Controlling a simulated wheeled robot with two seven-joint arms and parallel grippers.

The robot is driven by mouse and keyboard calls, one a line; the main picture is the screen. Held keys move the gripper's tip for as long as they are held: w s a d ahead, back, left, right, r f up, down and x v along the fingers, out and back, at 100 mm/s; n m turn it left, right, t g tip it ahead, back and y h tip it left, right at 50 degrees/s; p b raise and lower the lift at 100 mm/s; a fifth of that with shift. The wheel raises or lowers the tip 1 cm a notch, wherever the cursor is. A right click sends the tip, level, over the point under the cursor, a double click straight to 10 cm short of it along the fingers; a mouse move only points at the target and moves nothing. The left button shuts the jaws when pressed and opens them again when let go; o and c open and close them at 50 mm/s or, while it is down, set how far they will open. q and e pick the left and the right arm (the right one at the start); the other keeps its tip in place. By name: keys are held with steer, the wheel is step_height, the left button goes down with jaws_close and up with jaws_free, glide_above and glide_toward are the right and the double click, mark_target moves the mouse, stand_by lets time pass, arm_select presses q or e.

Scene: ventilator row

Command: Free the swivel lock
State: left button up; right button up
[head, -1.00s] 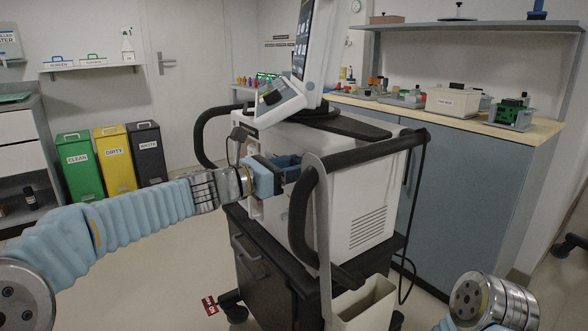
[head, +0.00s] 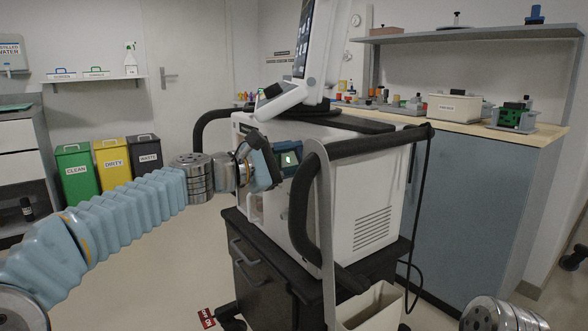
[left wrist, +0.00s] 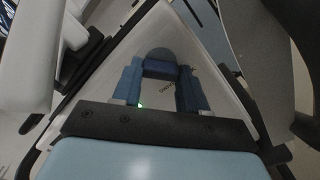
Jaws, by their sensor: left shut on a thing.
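The ventilator (head: 345,185) stands on a dark cart in the middle of the head view, its screen (head: 305,45) tilted on top. My left gripper (head: 287,160) is at the ventilator's left side, just behind the curved black handle. My right gripper is out of view; only part of that arm shows.
Black handles (head: 365,146) curve around the ventilator close to my left gripper. A cream bin (head: 372,308) hangs at the cart's front. A counter (head: 470,125) with trays is behind at right. Green, yellow and dark bins (head: 113,165) stand at back left. The left floor is open.

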arm_select(q)
steer(key=shift+m+b, duration=1.8)
steer(key=shift+m, duration=1.8)
steer(key=o, duration=1.1)
steer(key=shift+r, duration=0.1)
steer(key=shift+c, duration=0.2)
steer(key=b+v, duration=0.2)
steer(key=v, duration=1.1)
steer(key=shift+s+a, duration=0.2)
steer(key=shift+a, duration=0.15)
